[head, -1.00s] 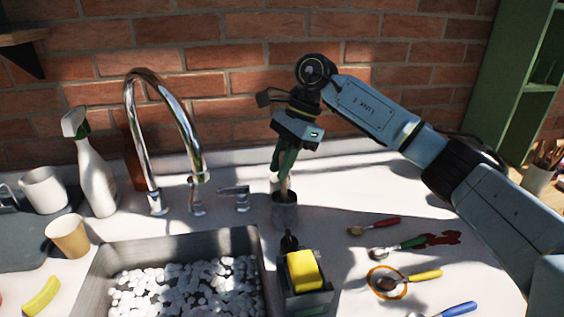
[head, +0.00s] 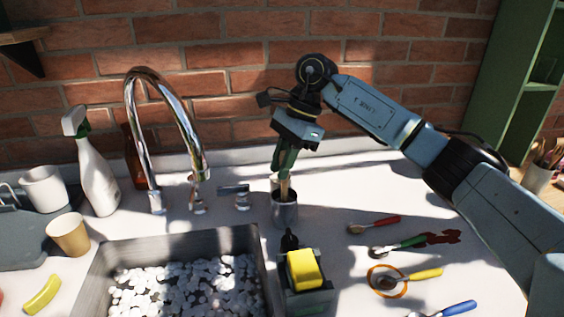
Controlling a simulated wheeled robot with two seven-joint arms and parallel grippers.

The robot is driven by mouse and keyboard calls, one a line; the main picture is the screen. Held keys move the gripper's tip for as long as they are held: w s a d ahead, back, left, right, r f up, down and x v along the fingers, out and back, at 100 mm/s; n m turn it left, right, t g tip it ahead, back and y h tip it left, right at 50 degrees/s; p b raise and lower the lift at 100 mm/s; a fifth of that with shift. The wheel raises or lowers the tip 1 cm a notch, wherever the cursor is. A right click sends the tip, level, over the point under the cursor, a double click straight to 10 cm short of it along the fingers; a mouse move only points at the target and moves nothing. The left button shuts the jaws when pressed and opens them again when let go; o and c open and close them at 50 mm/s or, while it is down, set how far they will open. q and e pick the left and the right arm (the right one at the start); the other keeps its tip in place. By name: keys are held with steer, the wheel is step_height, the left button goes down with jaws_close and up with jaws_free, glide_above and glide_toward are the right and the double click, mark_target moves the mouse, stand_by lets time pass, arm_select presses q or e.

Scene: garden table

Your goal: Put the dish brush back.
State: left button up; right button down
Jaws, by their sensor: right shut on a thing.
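My right gripper (head: 286,168) points down behind the sink and is shut on the dish brush (head: 285,189). Only a short tan length of the brush shows below the fingers; the rest is hidden by the gripper or the holder. This length reaches down to the mouth of a grey metal cup-shaped holder (head: 285,214) on the counter. The lower end appears to be inside the holder, but I cannot tell how deep. My left gripper is not in view.
A caddy with a yellow sponge (head: 304,269) stands in front of the holder. A tall faucet (head: 145,140) and spray bottle (head: 97,180) stand left. Several coloured-handled spoons, one a red-handled spoon (head: 375,224), lie right.

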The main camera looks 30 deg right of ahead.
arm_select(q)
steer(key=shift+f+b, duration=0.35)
arm_select(e)
steer(key=shift+f, duration=0.55)
steer(key=c, duration=1.6)
jaws_free()
